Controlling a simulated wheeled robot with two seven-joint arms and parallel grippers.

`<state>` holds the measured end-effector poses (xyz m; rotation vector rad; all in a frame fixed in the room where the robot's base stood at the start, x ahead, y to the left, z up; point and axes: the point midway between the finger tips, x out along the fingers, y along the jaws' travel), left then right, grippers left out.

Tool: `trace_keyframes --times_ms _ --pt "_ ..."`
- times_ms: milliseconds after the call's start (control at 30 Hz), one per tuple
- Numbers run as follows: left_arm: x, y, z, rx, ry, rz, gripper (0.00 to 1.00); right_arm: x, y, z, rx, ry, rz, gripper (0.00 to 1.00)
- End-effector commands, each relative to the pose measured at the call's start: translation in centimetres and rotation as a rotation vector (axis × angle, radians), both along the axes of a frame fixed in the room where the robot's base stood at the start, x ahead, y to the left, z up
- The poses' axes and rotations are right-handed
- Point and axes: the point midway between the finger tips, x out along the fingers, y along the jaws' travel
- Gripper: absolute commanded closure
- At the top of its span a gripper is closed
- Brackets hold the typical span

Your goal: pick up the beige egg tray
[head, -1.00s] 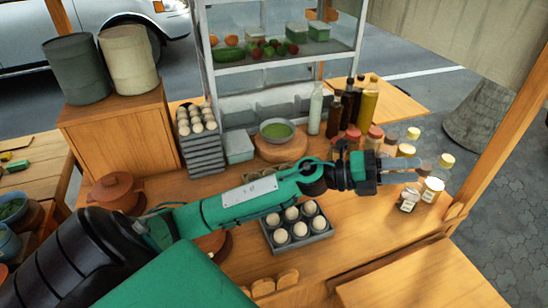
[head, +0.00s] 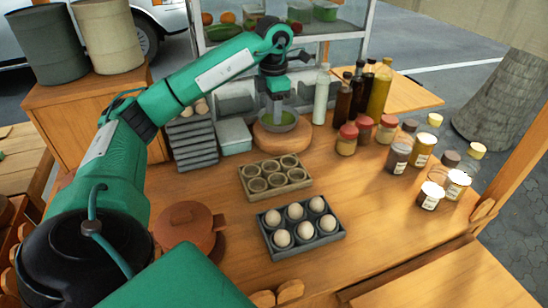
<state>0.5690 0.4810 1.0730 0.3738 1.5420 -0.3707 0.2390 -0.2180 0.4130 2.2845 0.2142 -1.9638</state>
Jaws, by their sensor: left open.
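The beige egg tray (head: 277,176) lies flat on the wooden counter in the middle of the head view. Its several round cups look empty. My left gripper (head: 278,106) is open and points down beyond the tray, in front of or over the green-filled bowl (head: 282,122) on a round wooden board. It is apart from the tray, which is in full view. My right gripper is not in view.
A dark grey tray with several eggs (head: 300,226) sits just nearer than the beige tray. A lidded clay pot (head: 187,228) stands at left. Stacked grey trays (head: 193,147) and a pale box (head: 234,136) stand behind. Jars (head: 397,156) and bottles fill the right.

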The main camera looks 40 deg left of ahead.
Motion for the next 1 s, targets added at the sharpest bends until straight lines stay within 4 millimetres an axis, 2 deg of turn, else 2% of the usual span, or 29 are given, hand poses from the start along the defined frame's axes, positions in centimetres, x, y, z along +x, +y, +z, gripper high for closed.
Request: trace_keyframes --times_ms 33,200,300,500,800,1000 --pt "0.0 0.0 -2.7 0.000 0.000 0.000 0.58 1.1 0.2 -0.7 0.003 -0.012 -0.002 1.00" --pt "0.0 -0.1 -6.0 -0.003 -0.001 -0.002 0.58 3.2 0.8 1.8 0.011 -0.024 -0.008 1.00" --pt "0.0 -0.1 -7.1 -0.003 -0.002 -0.002 0.58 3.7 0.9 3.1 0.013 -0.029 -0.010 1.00" --pt "0.0 -0.2 -8.4 -0.004 0.000 -0.003 0.58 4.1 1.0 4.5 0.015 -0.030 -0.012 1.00" --pt "-0.1 -0.2 -13.9 -0.004 0.003 -0.003 0.58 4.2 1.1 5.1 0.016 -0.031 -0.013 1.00" --pt "-0.1 -0.3 -16.0 -0.006 0.000 -0.003 0.58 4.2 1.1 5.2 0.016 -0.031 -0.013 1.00"
